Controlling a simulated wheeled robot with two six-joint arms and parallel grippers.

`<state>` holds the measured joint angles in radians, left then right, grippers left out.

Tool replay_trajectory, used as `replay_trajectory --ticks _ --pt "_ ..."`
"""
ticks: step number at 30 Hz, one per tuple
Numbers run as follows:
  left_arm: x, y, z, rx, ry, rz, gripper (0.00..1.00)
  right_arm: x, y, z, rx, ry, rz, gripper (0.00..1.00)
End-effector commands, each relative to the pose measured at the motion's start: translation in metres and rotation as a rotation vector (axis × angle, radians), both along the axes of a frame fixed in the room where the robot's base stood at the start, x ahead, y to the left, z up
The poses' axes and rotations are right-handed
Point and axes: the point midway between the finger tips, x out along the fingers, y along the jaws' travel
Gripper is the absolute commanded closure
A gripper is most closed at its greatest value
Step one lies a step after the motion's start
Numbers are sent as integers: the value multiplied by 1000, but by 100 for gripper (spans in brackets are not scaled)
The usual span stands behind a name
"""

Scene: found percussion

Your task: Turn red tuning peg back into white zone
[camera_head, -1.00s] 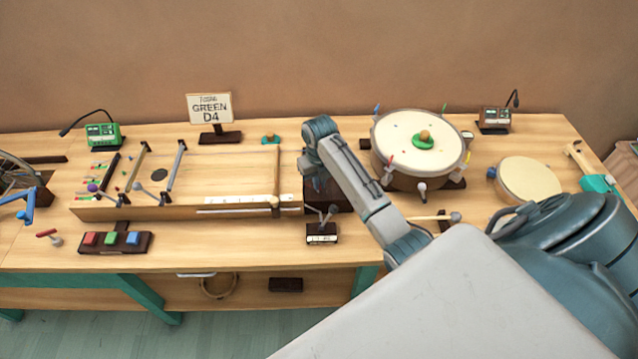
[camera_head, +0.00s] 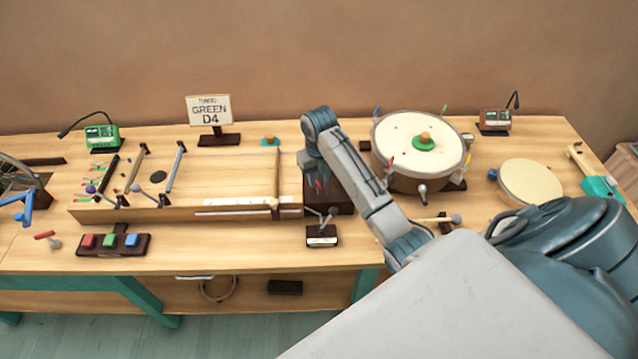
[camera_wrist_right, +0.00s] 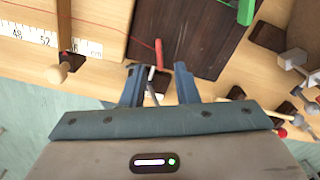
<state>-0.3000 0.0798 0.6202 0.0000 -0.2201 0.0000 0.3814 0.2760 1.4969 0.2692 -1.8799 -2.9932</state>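A short red peg (camera_wrist_right: 159,52) stands out over the dark wooden block in the right wrist view, just beyond my right fingertips. My right gripper (camera_wrist_right: 157,70) is open, its two blue fingers on either side of the line to the peg, with no clear contact. A thin grey rod (camera_wrist_right: 151,77) shows between the fingers. A green peg (camera_wrist_right: 246,11) is farther along the same block. I cannot make out a white zone at the red peg. My left gripper is out of view.
A long wooden string box (camera_head: 232,170) lies left of the block. A small black stand (camera_head: 321,237) with a grey lever is in front. A cream drum (camera_head: 405,135) with coloured pegs stands to the right. A wooden knob (camera_wrist_right: 57,74) is left of the fingers.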

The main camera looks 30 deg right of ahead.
Motion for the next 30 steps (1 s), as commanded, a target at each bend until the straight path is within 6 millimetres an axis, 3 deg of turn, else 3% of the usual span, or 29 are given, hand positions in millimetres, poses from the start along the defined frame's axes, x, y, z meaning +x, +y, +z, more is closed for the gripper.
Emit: replay_trajectory --ticks 3,6,9,16,30 --pt "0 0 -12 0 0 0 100 1 -1 25 -3 -7 -1 72" --pt "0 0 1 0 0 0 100 1 0 54 -1 -4 0 72" --pt "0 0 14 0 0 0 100 0 0 69 -1 0 0 72" --pt "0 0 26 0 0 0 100 0 0 81 -1 0 -1 72" --pt "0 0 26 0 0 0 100 0 0 80 -1 0 -1 72"
